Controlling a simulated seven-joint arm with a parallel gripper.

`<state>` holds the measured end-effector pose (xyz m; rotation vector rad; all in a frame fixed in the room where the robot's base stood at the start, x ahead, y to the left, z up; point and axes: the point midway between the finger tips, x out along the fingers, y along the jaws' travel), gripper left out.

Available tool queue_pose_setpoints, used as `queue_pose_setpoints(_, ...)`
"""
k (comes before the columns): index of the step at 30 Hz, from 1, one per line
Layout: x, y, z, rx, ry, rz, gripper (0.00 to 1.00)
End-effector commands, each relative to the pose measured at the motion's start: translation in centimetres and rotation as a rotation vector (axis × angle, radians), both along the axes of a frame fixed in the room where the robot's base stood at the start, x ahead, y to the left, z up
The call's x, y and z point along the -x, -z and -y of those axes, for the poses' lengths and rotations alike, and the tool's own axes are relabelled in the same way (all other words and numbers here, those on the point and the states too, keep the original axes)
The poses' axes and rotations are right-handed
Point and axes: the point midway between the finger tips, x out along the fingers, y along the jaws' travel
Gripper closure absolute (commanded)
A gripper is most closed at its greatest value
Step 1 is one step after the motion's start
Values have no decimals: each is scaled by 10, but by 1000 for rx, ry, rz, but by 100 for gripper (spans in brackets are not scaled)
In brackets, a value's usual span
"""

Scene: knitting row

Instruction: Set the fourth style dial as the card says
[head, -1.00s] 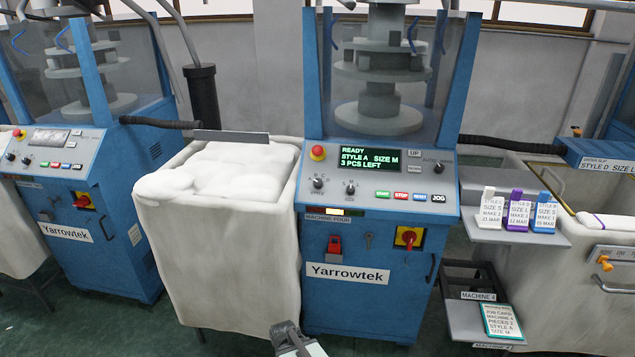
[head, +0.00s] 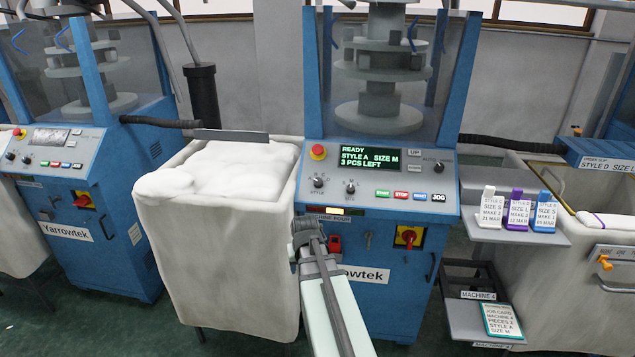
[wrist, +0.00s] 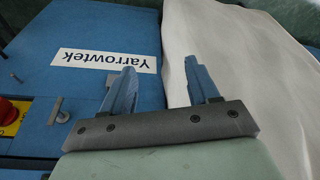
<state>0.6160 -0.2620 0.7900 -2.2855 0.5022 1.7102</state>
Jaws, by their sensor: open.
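Machine four's control panel (head: 375,195) is in the head view. Its style dial (head: 318,183) is a small dark knob at the panel's left, with a similar dial (head: 350,187) to its right. The screen (head: 370,158) reads READY, STYLE A, SIZE M, 3 PCS LEFT. A job card (head: 502,321) with a teal border lies on the lower right shelf; its small print seems to read machine 4, style A, size M. My gripper (head: 305,222) is open and empty, below the style dial and apart from it. In the wrist view its fingers (wrist: 160,70) are spread before the machine's lower front.
A white fabric-filled bin (head: 220,240) stands left of the machine. A red emergency button (head: 318,152), push buttons (head: 410,196) and a red-yellow switch (head: 408,236) surround the dials. White, purple and blue tagged cards (head: 517,210) stand on the right shelf.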

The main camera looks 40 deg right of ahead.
Motion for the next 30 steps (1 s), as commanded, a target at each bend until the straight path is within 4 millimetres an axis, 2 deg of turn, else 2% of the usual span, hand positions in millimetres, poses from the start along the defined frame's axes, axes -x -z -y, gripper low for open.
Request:
queue_pose_setpoints(1,-7,-19,10,15,5,26,40)
queue_pose_setpoints(9,-28,-110,52,104,-16,136,40)
queue_pose_setpoints(18,-42,-211,85,236,-118,222,40)
queue_pose_setpoints(25,-53,-274,95,360,-275,240,40)
queue_pose_setpoints(27,-57,-285,97,404,-348,227,40)
queue_pose_setpoints(30,-62,-288,101,455,-455,193,40)
